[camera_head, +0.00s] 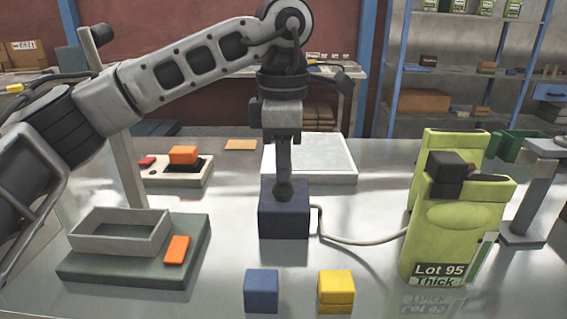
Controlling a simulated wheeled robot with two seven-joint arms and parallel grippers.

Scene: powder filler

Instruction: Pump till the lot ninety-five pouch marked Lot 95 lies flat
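The lime-green pouch marked "Lot 95 Thick" (445,245) stands upright and bulky at the right of the table, with a black block (445,174) at its upper part. A pale hose (360,242) runs from it to a dark blue box (284,220) in the middle. My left gripper (284,184) points straight down at the top of this box, its fingers together in one narrow column. A dark rounded part shows at their lower end; whether they touch or press it I cannot tell. My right gripper is not in view.
A grey tray on a green base (135,262) with an orange block (176,250) is at left. Blue (261,290) and yellow (336,291) blocks stand in front. A white panel (330,160) lies behind the box. A grey stand (530,195) is at right.

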